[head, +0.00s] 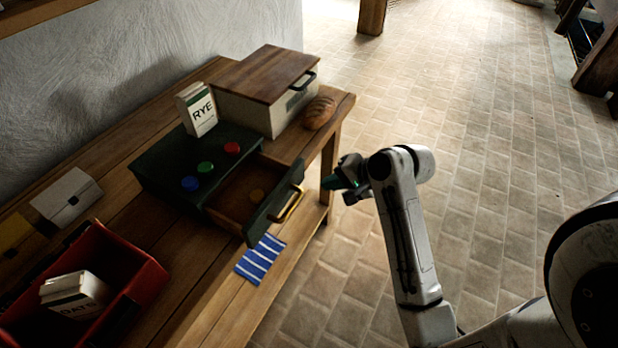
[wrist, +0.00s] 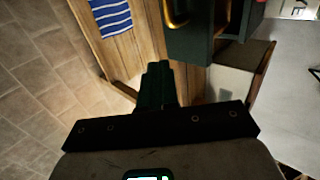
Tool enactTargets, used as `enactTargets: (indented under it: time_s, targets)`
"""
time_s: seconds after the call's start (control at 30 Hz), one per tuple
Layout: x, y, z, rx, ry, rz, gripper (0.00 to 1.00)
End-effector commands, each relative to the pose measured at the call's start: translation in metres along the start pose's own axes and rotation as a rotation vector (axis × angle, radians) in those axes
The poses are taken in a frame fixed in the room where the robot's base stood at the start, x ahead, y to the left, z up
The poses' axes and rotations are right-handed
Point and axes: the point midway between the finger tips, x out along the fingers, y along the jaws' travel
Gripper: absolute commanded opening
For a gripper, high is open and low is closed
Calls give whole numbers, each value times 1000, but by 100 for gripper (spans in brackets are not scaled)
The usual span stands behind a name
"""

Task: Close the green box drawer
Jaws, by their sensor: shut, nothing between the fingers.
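The green box (head: 170,168) stands on the wooden table, with red, green and blue knobs on its top. The drawer front carries a brass-coloured handle (head: 291,205); the handle also shows at the top of the wrist view (wrist: 176,14). My gripper (head: 330,183) is shut and empty, to the right of the drawer front and apart from it. In the wrist view its dark fingers (wrist: 157,72) point toward the table edge, below the drawer.
A cream box with a wooden lid (head: 262,75), a bread loaf (head: 319,112) and a RYE packet (head: 196,108) stand behind the green box. A blue striped cloth (head: 261,259) lies near the drawer. A red crate (head: 140,285) is at lower left. Floor at right is clear.

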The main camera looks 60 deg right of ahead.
Motion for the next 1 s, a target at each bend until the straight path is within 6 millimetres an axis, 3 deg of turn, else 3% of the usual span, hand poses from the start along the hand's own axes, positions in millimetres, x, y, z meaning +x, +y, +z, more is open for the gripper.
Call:
enactTargets:
  time_s: [0.17, 0.4, 1.0]
  targets:
    - [34, 0, 0, -1, -1, 2, 0]
    - [54, -23, 0, -1, 0, 1, 0]
    - [68, -36, 0, -2, -1, 1, 0]
